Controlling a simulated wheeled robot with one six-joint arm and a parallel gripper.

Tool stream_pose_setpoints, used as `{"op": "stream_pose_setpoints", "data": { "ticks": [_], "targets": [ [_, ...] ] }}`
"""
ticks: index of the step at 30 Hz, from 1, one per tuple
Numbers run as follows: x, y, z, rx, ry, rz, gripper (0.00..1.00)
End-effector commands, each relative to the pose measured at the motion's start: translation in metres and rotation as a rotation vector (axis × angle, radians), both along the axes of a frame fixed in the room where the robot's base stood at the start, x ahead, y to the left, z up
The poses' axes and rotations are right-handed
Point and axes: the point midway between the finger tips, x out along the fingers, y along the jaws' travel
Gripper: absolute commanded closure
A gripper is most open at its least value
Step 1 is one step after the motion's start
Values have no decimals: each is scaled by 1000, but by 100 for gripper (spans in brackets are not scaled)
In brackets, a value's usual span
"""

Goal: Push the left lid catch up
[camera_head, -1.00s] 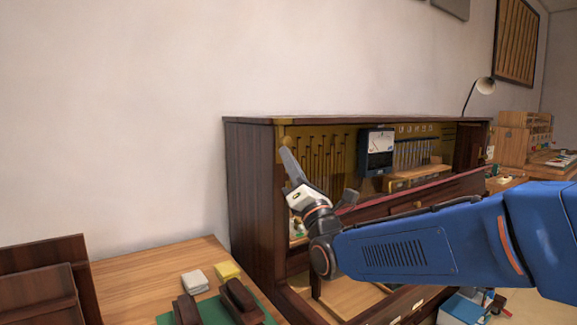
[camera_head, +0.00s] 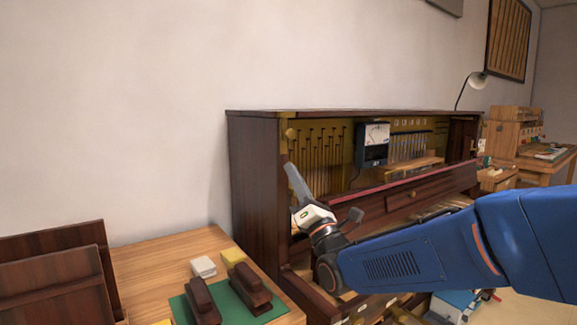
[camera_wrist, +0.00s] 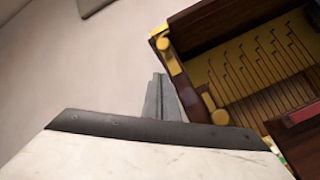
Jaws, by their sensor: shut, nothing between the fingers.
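The left lid catch looks to be the round brass knob (camera_head: 290,134) at the top left inside the open piano (camera_head: 255,180). It also shows in the wrist view (camera_wrist: 162,43), on a short brass strip. A second brass piece with a round end (camera_wrist: 219,116) sits further along the same side, partly hidden behind my wrist. My gripper (camera_head: 290,168) is shut and empty, its grey fingers pointing up and left. The fingertips are below the knob in the head view, with a visible gap. In the wrist view the fingers (camera_wrist: 160,80) also appear apart from both brass pieces.
A blue meter (camera_head: 372,145) hangs inside the piano to the right. A wooden bench (camera_head: 170,255) with a green mat, dark blocks and small cloths stands at lower left. A lamp (camera_head: 477,80) stands behind at the right.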

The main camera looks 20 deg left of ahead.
Motion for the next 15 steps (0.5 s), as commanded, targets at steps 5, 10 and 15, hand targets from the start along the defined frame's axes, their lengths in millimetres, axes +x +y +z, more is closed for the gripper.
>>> {"op": "stream_pose_setpoints", "data": {
  "ticks": [5,10,15],
  "targets": [
    [-15,-17,-18,-1,1,0,100],
    [-28,-30,-33,-1,1,0,100],
    [-34,-37,-40,0,0,0,100]
  ]
}}
